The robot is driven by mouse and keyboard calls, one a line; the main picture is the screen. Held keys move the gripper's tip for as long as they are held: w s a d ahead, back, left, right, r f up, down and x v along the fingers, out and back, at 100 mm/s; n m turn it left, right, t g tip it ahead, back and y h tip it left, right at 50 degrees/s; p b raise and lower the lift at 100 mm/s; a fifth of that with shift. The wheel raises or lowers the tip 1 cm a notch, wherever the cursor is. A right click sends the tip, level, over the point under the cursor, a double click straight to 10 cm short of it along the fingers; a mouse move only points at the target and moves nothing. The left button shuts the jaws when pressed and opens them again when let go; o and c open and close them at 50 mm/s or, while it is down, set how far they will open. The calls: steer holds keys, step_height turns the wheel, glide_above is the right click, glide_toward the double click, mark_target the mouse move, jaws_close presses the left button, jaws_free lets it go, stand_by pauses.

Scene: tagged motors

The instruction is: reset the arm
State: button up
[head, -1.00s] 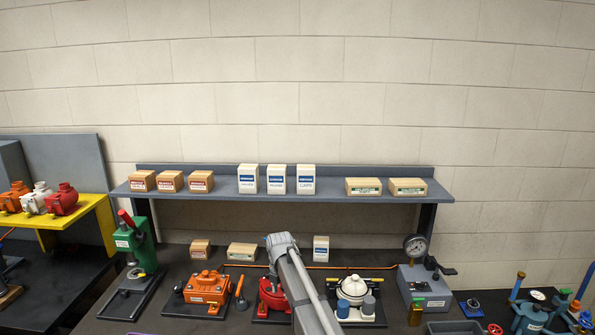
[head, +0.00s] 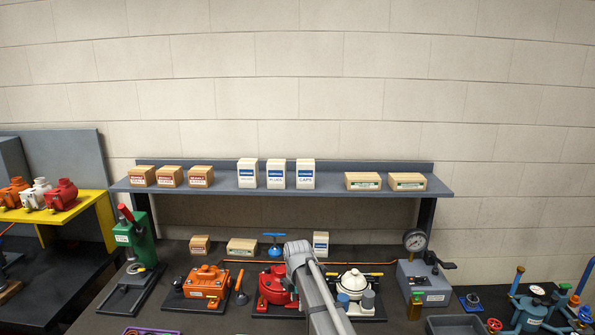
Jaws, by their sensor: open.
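My grey arm crosses the bottom middle of the head view, and its upper joint stands in front of the dark bench (head: 230,325). My gripper is not in this view. On the bench, an orange motor (head: 206,282) stands left of the arm. A red motor (head: 272,286) is just left of the arm and partly covered by it. A white motor (head: 353,281) stands to the right of the arm on a black base.
A grey shelf (head: 335,190) with several boxes runs behind the bench. A green press (head: 139,243) stands left, a grey gauge box (head: 424,282) right. A blue handwheel (head: 275,246) is behind the red motor. A yellow rack (head: 90,212) with motors is far left.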

steer(key=s+d+f+m+b, duration=0.4)
steer(key=s+d+m, duration=0.4)
steer(key=s+m, duration=0.3)
steer(key=s+d+f+m+b, duration=0.3)
steer(key=s+d+m, duration=0.6)
steer(key=m, duration=0.4)
steer(key=shift+s+f+b, duration=0.35)
steer(key=shift+s+f, duration=0.2)
steer(key=shift+s, duration=0.35)
steer(key=shift+s, duration=0.1)
stand_by(0.4)
